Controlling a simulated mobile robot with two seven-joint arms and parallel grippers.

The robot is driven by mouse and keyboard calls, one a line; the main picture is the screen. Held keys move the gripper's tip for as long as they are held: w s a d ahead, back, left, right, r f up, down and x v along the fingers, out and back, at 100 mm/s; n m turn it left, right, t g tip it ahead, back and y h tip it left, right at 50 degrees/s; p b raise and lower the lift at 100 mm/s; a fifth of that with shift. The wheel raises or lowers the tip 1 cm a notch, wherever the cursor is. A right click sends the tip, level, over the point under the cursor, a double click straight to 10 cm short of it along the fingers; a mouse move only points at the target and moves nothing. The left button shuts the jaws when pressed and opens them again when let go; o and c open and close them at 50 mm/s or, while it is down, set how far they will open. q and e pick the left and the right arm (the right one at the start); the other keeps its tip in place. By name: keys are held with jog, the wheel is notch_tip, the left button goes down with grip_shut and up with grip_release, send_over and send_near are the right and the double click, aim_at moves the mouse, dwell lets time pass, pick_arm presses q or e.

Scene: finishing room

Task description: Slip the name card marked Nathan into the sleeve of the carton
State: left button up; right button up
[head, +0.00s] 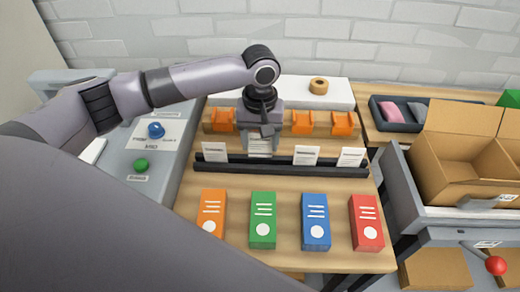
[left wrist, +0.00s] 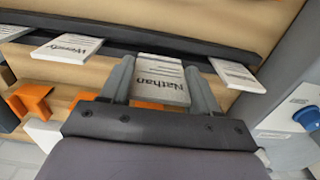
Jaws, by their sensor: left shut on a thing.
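The Nathan name card (left wrist: 162,80) is white with dark print and sits between the two fingers of my left gripper (left wrist: 160,85) in the left wrist view. In the head view my left gripper (head: 260,137) points down at the black card rack (head: 285,169), shut on this card (head: 260,148). The card's lower edge is at the rack; I cannot tell whether it is still in the slot. The open brown carton (head: 450,167) stands at the right. A small pale patch (head: 490,202) low on its front may be the sleeve. My right gripper is not in view.
Other white cards stand in the rack, one reading Wendy (left wrist: 70,48). Orange holders (head: 302,122) are behind it. Green (head: 263,220), blue (head: 315,222) and red boxes (head: 366,223) and an orange one lie in front. A grey bench with a red knob (head: 496,265) bears the carton.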

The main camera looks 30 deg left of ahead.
aim_at(260, 157)
pick_arm(q)
jog(key=shift+f, duration=1.9)
jog(key=shift+f, duration=0.2)
jog(key=o, duration=1)
jog(key=shift+r, duration=0.15)
notch_tip(260, 157, up, 12)
jog(key=shift+r, duration=0.1)
